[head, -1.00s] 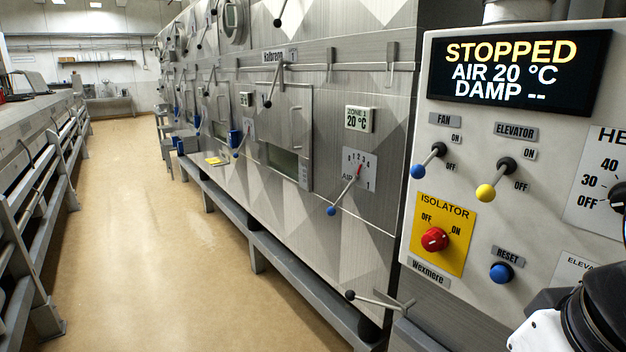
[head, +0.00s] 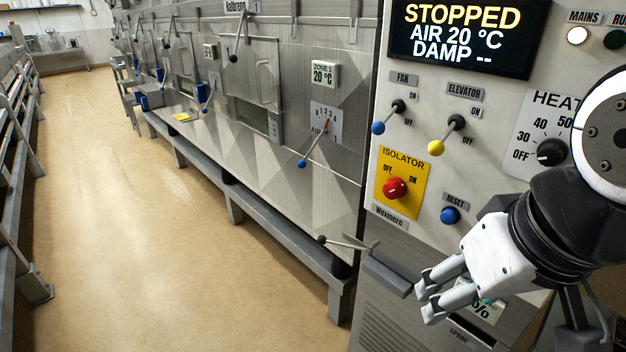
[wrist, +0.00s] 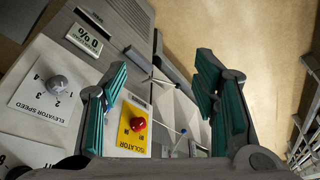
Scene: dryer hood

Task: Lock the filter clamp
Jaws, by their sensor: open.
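A lever with a black ball knob (head: 322,240) sticks out low at the near end of the dryer, beside a forked metal piece (head: 366,246). No label shows on it, so I cannot tell for sure that it is the filter clamp. The lever also shows between my fingers in the wrist view (wrist: 160,80), farther off. My gripper (head: 424,300) is open and empty in front of the control cabinet, right of the lever and lower, apart from it. Its teal-padded fingers stand wide apart in the wrist view (wrist: 163,80).
A grey bar handle (head: 388,275) juts out between the lever and my gripper. The control cabinet (head: 350,215) carries a red isolator knob (head: 395,188) and a blue reset button (head: 450,215). A metal rail (head: 230,205) runs along the dryer. The floor (head: 150,240) on the left is clear.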

